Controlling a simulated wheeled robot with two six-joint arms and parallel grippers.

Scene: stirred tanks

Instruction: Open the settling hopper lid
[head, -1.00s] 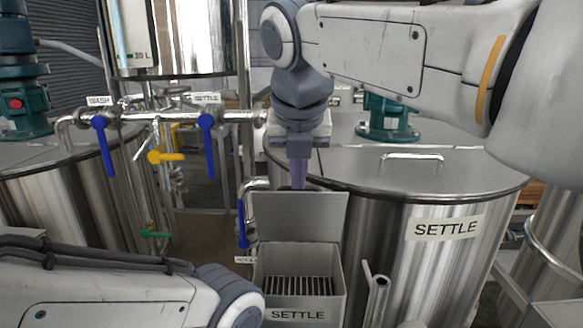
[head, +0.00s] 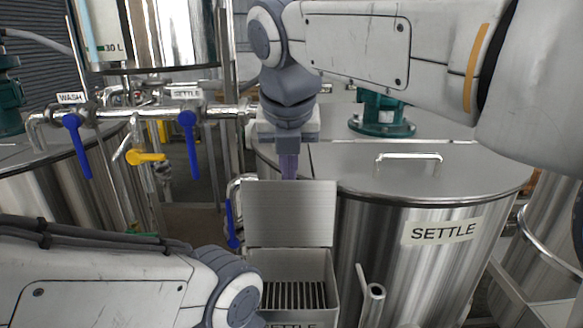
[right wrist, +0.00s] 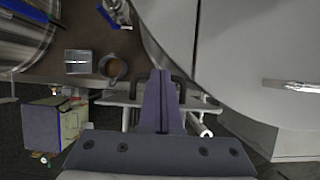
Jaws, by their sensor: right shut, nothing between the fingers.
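The settling hopper (head: 340,290) is a metal box at lower centre in the head view, with a slatted grate (head: 292,296) inside. Its flat metal lid (head: 290,214) stands upright at the back edge, so the mouth is open. My right gripper (head: 289,174) points down just at the lid's top edge, its purple fingers together and empty. I cannot tell whether the tips touch the lid. The fingers also show closed in the right wrist view (right wrist: 160,85). My left arm enters from the lower left, but its gripper is outside the picture.
The steel SETTLE tank (head: 375,255) stands right of the hopper, with a handle (head: 408,156) on top. A pipe with blue valve levers (head: 190,145) and a yellow lever (head: 146,157) runs at left. A short open pipe (head: 373,303) rises beside the hopper.

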